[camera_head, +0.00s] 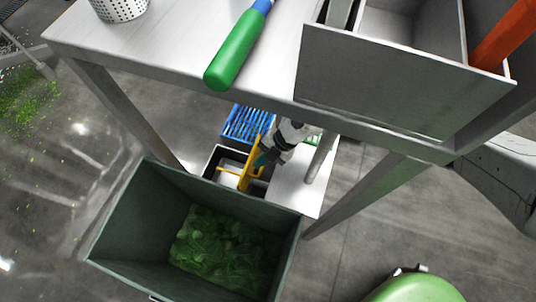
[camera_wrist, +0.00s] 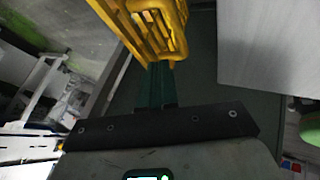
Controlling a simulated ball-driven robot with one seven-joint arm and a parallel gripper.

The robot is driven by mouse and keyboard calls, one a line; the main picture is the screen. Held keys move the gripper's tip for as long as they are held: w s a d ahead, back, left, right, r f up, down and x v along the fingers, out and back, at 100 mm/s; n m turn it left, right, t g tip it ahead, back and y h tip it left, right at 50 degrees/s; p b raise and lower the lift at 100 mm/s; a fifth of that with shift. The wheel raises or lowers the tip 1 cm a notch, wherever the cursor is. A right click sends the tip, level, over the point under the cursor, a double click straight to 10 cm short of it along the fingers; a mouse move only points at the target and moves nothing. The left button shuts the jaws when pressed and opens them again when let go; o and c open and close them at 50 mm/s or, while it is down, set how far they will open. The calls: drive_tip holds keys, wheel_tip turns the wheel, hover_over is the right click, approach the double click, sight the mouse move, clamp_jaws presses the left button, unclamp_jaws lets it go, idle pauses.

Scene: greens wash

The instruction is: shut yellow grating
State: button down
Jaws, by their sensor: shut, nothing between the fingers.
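The yellow grating (camera_head: 253,163) stands raised, roughly on edge, over a dark open box below the metal table. In the wrist view the yellow grating (camera_wrist: 132,28) fills the top, with slats and a rounded handle loop. My gripper (camera_head: 262,159) is beside the grating in the head view, on its right, close to its face. In the wrist view my gripper's dark green fingers (camera_wrist: 158,72) are together with nothing between them, their tips just under the handle loop. I cannot tell whether they touch it.
A blue grating (camera_head: 248,122) lies behind the box. A green bin (camera_head: 133,208) with leaves stands in front. The metal table (camera_head: 165,45) overhangs my arm, bearing a green-handled tool (camera_head: 235,50) and a grey bin (camera_head: 390,85). A white panel (camera_head: 290,192) lies right of the box.

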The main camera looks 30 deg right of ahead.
drive_tip(key=shift+b+x, duration=0.35)
drive_tip(key=shift+x, duration=0.8)
drive_tip(key=shift+w, duration=0.1)
